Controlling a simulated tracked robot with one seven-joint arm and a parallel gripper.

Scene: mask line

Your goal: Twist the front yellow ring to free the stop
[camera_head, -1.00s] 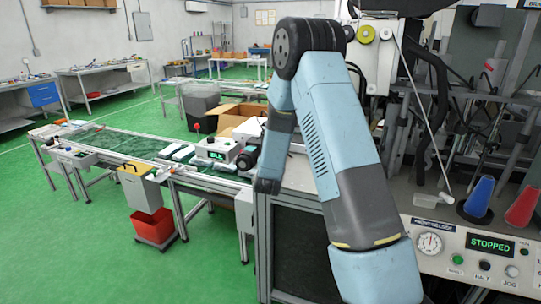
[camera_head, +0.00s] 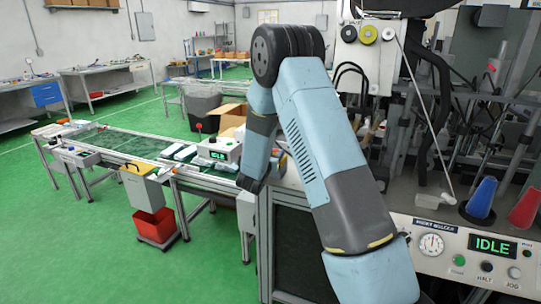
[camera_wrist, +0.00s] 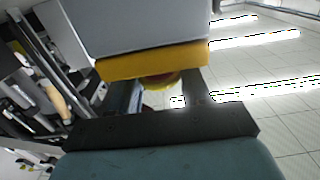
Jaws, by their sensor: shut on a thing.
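In the wrist view my gripper (camera_wrist: 158,86) has its two dark fingers on either side of a small round yellow and red thing (camera_wrist: 160,78), and it is shut on it. I take this to be the yellow ring with the red stop; it is mostly hidden. It sits under a grey block with a yellow band (camera_wrist: 155,62). The green display (camera_head: 491,246) on the right panel reads IDLE.
A red bin (camera_head: 156,226) stands under the line. Blue and red cones (camera_head: 482,197) are at the right. Open green floor lies left.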

